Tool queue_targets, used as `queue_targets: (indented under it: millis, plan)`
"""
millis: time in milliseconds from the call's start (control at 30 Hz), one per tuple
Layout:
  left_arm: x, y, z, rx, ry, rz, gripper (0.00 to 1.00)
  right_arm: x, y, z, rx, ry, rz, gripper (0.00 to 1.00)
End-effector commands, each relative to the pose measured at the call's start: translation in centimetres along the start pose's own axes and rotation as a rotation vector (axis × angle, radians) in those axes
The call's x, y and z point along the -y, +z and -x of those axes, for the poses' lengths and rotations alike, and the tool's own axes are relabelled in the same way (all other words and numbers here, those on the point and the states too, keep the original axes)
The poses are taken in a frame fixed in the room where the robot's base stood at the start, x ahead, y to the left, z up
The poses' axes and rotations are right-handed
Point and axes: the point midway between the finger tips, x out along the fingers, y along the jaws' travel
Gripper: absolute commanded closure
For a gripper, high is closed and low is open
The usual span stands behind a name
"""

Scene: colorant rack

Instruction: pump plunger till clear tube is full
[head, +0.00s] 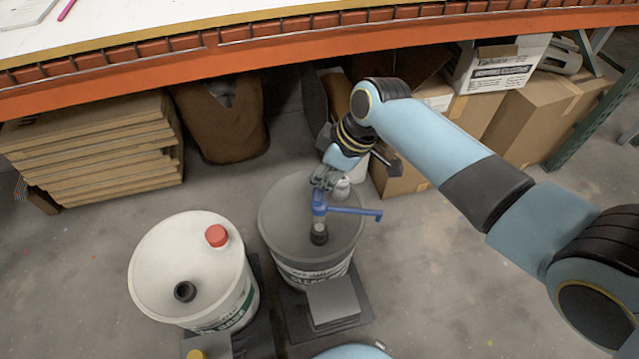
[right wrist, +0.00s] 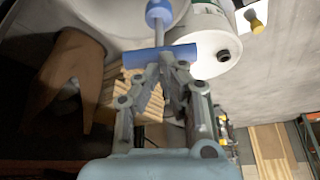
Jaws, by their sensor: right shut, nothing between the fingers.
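A blue pump (head: 320,207) stands upright on the grey-lidded bucket (head: 283,207), with its blue spout (head: 360,211) reaching right. In the right wrist view, the blue plunger handle (right wrist: 137,59) is a crossbar on a thin rod above the pump's round blue top (right wrist: 158,12). My right gripper (head: 325,181) is above the pump. Its fingers (right wrist: 166,70) are shut at the crossbar with nothing gripped; whether they touch it I cannot tell. A small whitish object (head: 341,188) shows beside the pump; I cannot make out a clear tube. My left gripper is out of view.
A white bucket (head: 160,262) with a red cap (head: 216,235) stands to the left. A grey box (head: 333,302) sits in front of the grey-lidded bucket. Stacked boards (head: 95,150), a brown bin (head: 223,120) and cartons (head: 545,115) lie under the orange-edged bench (head: 240,45).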

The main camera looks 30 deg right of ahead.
Motion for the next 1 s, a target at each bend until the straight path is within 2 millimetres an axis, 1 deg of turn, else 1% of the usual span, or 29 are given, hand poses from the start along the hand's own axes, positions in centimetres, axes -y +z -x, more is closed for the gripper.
queue_targets:
  millis: [33,100,667,867,1000]
  plan:
    - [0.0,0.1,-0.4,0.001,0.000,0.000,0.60,0.0,0.2,-0.6,0.000,-0.001,-0.001,1.00]
    - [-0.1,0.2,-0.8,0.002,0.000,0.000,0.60,0.0,0.4,-1.0,0.000,-0.001,0.000,1.00]
    - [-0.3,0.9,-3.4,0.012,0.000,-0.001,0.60,0.1,2.0,-4.7,0.001,-0.001,-0.001,1.00]
    - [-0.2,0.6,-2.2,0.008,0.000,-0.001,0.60,0.0,1.5,-3.5,0.000,0.000,0.000,1.00]
    - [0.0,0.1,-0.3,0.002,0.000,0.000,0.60,0.0,0.8,-1.8,-0.001,0.001,0.000,1.00]
